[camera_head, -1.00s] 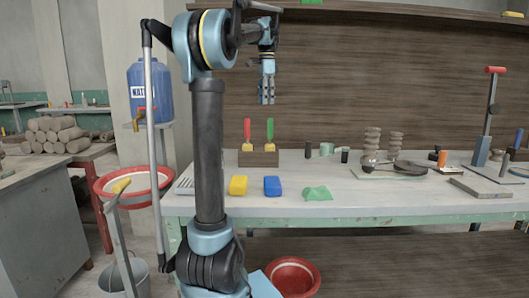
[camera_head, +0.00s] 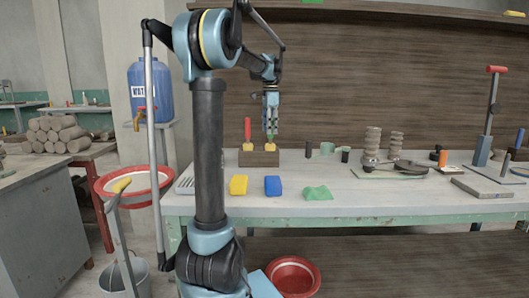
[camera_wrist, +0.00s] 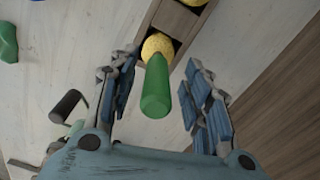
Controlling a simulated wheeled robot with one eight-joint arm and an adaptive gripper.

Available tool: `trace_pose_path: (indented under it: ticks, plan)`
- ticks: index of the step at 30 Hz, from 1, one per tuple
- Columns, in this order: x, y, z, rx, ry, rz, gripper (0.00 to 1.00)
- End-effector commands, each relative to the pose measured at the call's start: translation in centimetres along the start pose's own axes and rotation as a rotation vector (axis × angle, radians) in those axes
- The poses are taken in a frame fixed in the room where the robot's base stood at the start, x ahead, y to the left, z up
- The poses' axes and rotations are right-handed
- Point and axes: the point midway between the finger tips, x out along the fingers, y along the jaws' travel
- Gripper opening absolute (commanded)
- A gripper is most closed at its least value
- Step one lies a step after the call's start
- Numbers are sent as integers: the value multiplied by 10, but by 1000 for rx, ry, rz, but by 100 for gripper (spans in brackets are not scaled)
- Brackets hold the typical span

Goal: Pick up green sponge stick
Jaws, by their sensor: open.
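The green sponge stick (camera_wrist: 156,90) stands in a brown wooden holder (camera_wrist: 175,20), its yellow sponge end down in one compartment and its green handle up. In the wrist view the handle lies between the two open fingers of my gripper (camera_wrist: 160,95), with a gap on both sides. In the head view my gripper (camera_head: 270,130) is directly above the holder, its fingers around the handle and mostly hiding it. A red-handled sponge stick (camera_head: 248,131) stands in the holder's left compartment.
A yellow block (camera_head: 239,185), a blue block (camera_head: 272,186) and a green lump (camera_head: 318,193) lie at the table's front. A dark cylinder (camera_head: 308,149) stands right of the holder. Clay stacks (camera_head: 373,140) and tools are farther right.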

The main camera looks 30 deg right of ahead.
Motion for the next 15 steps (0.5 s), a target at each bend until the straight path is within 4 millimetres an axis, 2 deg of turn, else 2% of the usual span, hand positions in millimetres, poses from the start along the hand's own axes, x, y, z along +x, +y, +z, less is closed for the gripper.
trace_pose_path:
  ticks: [3,6,14,15]
  plan:
    - [15,0,0,0,0,0,44]
    - [22,0,0,0,0,0,44]
    - [25,-1,1,-1,0,0,44]
    - [25,-1,1,-2,0,0,40]
